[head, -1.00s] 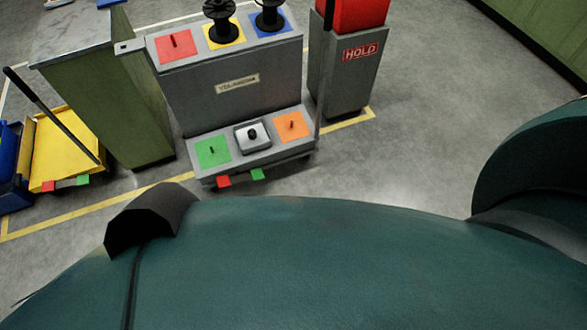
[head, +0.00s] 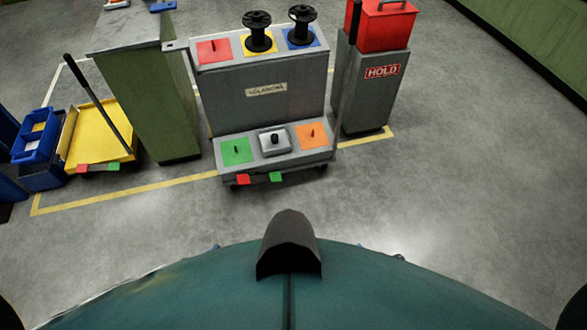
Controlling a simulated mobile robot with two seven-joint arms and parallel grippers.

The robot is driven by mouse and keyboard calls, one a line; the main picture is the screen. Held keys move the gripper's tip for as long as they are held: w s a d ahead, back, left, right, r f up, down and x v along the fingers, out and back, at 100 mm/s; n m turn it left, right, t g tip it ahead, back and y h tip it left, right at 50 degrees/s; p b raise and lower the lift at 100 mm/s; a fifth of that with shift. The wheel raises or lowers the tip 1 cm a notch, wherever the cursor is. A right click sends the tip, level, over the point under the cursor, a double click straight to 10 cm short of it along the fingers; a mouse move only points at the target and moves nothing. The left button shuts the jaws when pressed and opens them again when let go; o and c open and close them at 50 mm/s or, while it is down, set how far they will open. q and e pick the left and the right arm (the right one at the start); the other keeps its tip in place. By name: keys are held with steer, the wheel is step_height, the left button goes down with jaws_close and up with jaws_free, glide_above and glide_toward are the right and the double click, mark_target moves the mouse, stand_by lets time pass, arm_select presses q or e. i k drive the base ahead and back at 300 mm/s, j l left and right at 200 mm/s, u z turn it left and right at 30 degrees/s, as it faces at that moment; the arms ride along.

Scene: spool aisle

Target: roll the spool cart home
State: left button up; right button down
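The grey spool cart (head: 262,92) stands ahead of me, upright. Its top has a red pad (head: 214,51) with a bare peg, and black spools on the yellow pad (head: 258,31) and blue pad (head: 301,25). Its lower step has a green pad (head: 237,151) and an orange pad (head: 313,136) with bare pegs, and a silver plate (head: 275,141) with a black knob between them. A red tab (head: 243,180) and a green tab (head: 276,177) stick out at its foot. Neither of my grippers is in view.
A green cabinet (head: 150,105) stands left of the cart, a grey HOLD stand (head: 371,90) with a red box (head: 384,26) to its right. A yellow trolley (head: 100,137) and blue bins (head: 35,145) are far left. Yellow lines (head: 125,190) mark the floor. The right-hand floor is clear.

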mark_target(243, 105)
steer(key=i+l+u, duration=0.1)
steer(key=u, duration=0.55)
steer(key=i+l+u, duration=0.25)
steer(key=l+u, duration=0.2)
steer(key=l, duration=0.15)
steer(key=i+l+u, duration=0.1)
steer(key=l+u, duration=0.15)
steer(key=i+l+u, duration=0.1)
steer(key=l, duration=0.45)
steer(key=l+u, duration=0.1)
steer(key=l, duration=0.5)
steer(key=i, duration=0.05)
